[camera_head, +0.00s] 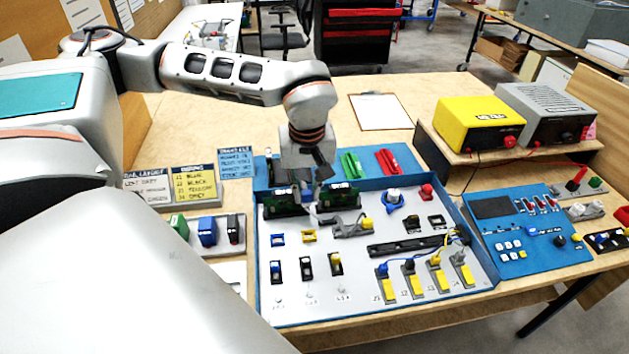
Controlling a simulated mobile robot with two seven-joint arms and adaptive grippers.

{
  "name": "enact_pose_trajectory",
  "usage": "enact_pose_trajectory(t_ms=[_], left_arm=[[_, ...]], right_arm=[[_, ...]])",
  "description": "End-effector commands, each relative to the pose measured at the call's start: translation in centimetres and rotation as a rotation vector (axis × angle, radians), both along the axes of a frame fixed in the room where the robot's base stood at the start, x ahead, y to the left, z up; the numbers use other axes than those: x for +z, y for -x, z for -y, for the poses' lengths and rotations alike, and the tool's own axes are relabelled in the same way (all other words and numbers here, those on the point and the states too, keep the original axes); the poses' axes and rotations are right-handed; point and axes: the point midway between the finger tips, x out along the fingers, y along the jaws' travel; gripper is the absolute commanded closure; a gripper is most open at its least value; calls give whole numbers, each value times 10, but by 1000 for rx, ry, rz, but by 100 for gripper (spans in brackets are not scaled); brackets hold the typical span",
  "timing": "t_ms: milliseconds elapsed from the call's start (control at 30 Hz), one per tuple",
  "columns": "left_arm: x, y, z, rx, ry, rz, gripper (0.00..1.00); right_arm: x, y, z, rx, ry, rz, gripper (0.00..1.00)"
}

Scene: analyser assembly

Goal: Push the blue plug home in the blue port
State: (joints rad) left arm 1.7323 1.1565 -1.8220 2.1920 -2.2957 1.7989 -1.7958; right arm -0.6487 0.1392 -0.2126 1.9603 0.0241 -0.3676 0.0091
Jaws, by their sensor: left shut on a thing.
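The blue plug (382,269), with a thin blue cable, sits at the leftmost of the row of numbered ports at the panel's front right. The blue port beneath it is mostly hidden by the plug, and I cannot tell how deep it sits. My left gripper (319,183) points down at the back of the panel, well behind and left of the plug. It is closed beside a green circuit board (340,192), which it appears to grip; the contact is too small to see clearly. My right gripper is out of view.
The pale panel lies in a blue tray (258,285). Black, yellow and grey plugs stand right of the blue one. Another green board (281,197) stands left of my gripper. A blue console (525,262) is on the right. Bare table lies behind, around a clipboard (381,112).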

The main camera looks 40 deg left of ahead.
Motion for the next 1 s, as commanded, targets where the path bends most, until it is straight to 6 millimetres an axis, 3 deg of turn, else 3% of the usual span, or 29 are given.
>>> enact_pose_trajectory(t_ms=[1000], left_arm=[[-57, 47, -40, 2, 0, -3, 100]], right_arm=[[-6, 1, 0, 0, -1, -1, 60]])
